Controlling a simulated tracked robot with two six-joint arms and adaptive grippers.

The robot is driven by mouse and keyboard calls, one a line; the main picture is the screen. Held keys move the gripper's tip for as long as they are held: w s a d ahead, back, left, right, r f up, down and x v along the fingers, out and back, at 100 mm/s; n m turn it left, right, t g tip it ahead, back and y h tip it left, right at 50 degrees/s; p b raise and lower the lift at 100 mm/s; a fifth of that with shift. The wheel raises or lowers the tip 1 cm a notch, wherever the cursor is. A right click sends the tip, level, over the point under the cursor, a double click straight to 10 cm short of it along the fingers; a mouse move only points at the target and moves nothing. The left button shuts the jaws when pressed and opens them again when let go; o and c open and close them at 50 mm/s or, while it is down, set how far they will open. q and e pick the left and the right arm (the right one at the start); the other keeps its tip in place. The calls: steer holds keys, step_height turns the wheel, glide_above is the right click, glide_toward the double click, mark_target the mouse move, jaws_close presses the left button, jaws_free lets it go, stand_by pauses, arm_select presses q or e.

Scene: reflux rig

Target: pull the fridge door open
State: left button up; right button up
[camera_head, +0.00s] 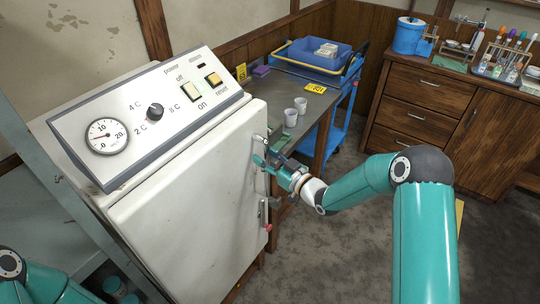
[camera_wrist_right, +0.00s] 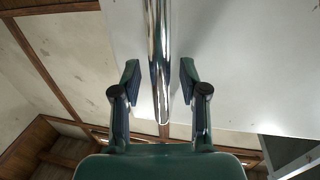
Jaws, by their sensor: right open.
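The white fridge (camera_head: 185,215) stands at the left, with its door facing front right. The door looks shut. Its chrome handle (camera_head: 267,187) runs along the door's right side, and my right gripper partly hides it. My right gripper (camera_head: 262,165) is at the handle's upper part. In the right wrist view the handle (camera_wrist_right: 159,50) is a shiny bar running down between the two open fingers (camera_wrist_right: 160,80), with a gap on each side. The left gripper is out of view; only part of my left arm shows at the bottom left.
A control panel (camera_head: 150,112) with a dial and switches tops the fridge. Behind it is a table with two white cups (camera_head: 295,112) and a yellow tag (camera_head: 315,88). A blue cart (camera_head: 345,107) and wooden drawers (camera_head: 420,112) stand farther back. The floor (camera_head: 345,250) before the fridge is clear.

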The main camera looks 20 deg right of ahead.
steer(key=shift+c, duration=0.3)
jaws_close()
